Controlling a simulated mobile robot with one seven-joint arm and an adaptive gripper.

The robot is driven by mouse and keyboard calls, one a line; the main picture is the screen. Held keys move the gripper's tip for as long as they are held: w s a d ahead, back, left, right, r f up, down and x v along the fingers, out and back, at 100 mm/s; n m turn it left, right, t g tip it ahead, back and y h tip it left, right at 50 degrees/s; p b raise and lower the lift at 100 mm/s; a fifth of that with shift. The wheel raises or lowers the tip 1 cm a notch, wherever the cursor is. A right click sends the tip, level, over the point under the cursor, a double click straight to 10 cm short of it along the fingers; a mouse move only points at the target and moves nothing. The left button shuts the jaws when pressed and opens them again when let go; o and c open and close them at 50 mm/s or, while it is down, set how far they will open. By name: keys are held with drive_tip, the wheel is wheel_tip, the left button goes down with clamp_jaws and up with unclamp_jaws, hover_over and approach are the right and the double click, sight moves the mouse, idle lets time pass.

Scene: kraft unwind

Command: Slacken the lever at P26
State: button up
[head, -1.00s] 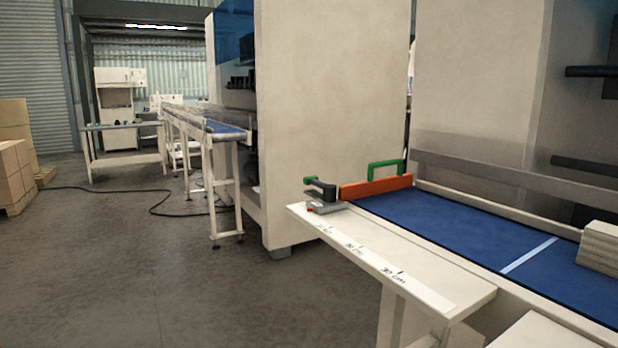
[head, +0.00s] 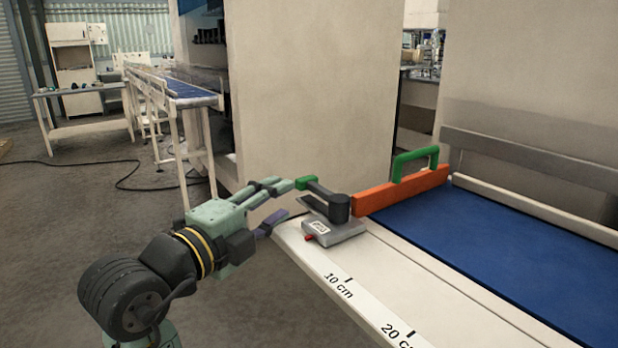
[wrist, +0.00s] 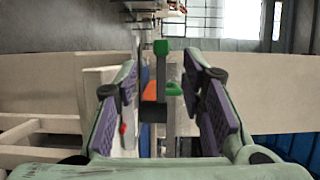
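The lever is a black arm (head: 325,192) with a green tip (head: 306,183), turned on a dark round hub atop a grey clamp block (head: 335,230). The lever points left, toward my gripper. My gripper (head: 280,205) is open and empty, its fingertips just left of the green tip. In the wrist view, the lever (wrist: 161,80) shows in the gap between my two fingers (wrist: 160,95), with no clear contact.
An orange bar (head: 400,190) with a green handle (head: 418,160) stands across the blue belt (head: 480,225), right behind the clamp. The white rail (head: 375,300) with a centimetre scale runs toward the front. A tall cream cabinet (head: 310,90) stands behind. Open floor lies at left.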

sight(300, 188)
drive_tip(key=p+x, duration=0.2)
drive_tip(key=x, duration=0.7)
drive_tip(key=shift+d, duration=0.1)
clamp_jaws()
idle(0.6)
